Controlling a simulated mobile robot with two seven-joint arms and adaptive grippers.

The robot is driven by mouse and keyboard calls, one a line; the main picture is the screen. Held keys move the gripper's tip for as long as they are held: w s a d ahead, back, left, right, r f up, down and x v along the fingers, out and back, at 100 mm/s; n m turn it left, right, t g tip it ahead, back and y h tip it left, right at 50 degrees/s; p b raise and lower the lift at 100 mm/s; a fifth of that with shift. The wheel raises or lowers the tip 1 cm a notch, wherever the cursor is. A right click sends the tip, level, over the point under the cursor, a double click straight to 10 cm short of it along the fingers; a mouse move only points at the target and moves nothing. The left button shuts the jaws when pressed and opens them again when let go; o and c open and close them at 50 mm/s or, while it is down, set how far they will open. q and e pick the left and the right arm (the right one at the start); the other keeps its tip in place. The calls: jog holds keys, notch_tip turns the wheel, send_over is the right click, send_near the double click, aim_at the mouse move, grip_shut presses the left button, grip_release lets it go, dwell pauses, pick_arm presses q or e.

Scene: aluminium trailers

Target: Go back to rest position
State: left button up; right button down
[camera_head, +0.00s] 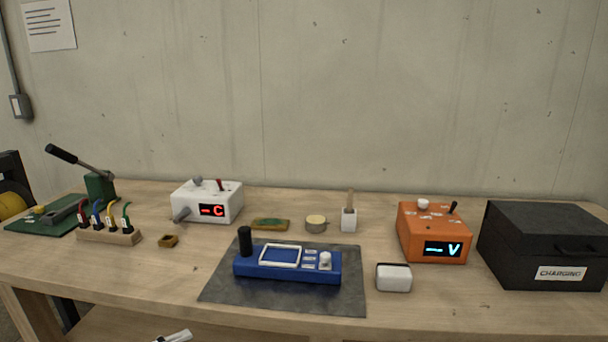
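The wooden workbench (180,288) lies in front of me. A blue device (288,265) with a black knob and a white-framed window sits on a dark grey mat (225,291) at the middle of the bench. No arm reaches over the bench top.
A white station (208,202), an orange station (433,232) and a black charging box (545,245) stand on the bench. A wooden block with coloured cables (109,236), a green lever press (99,187) and a white case (393,277) are there too. The front left is clear.

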pick_arm(q)
jog(key=s+d+f+n+y, duration=0.4)
jog(key=s+f+n, duration=0.5)
jog(key=f+n, duration=0.2)
jog(key=s+d+f+n+g+y+p, duration=0.1)
jog(key=s+d+f+n+y, duration=0.3)
jog(key=s+f+n, duration=0.6)
jog(key=shift+s+d+f+n+y, duration=0.15)
jog(key=shift+d+f+n+y, duration=0.2)
jog(key=shift+f, duration=0.25)
